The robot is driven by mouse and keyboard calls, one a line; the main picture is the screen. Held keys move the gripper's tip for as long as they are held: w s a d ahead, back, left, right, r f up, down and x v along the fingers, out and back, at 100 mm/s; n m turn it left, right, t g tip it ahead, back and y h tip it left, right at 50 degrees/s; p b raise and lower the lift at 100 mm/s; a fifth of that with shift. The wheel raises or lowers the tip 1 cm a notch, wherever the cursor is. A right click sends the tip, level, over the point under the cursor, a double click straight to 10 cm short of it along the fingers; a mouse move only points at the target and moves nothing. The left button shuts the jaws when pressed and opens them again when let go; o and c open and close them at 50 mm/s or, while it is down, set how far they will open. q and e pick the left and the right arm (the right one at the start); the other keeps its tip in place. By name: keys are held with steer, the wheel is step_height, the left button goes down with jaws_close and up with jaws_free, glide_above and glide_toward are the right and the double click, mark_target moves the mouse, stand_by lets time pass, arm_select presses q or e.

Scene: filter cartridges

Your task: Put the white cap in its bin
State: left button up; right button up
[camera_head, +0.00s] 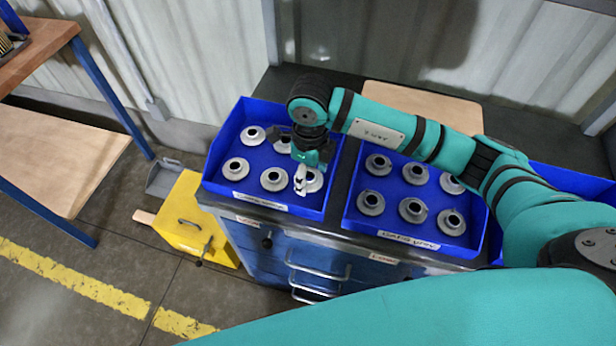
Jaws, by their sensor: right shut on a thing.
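The left blue bin (212,172) stands on the dark top of a blue cabinet, with several pale flanged caps in it and a label too small to read surely. My right gripper (301,188) points down into the front right of this bin. It is shut on a pale, whitish cap (314,181), partly hidden by the fingers. I cannot tell whether the cap touches the bin floor. My left gripper is not in view.
A middle blue bin (388,230) holds several similar greyish caps. Another blue bin (570,180) is partly hidden behind my right arm. A tan board (430,101) lies behind. A yellow box (190,222) stands on the floor left of the cabinet.

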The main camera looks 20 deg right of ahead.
mark_target(309, 176)
step_height(309, 176, down, 3)
steer(key=shift+r, duration=0.2)
steer(key=shift+f, duration=0.6)
steer(key=o, duration=0.6)
steer(key=shift+r, duration=0.1)
steer(key=shift+o, duration=1.4)
steer(key=shift+r, duration=0.15)
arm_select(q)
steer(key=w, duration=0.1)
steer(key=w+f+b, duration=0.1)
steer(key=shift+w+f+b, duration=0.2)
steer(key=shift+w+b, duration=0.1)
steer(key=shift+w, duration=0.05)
arm_select(e)
step_height(309, 176, up, 12)
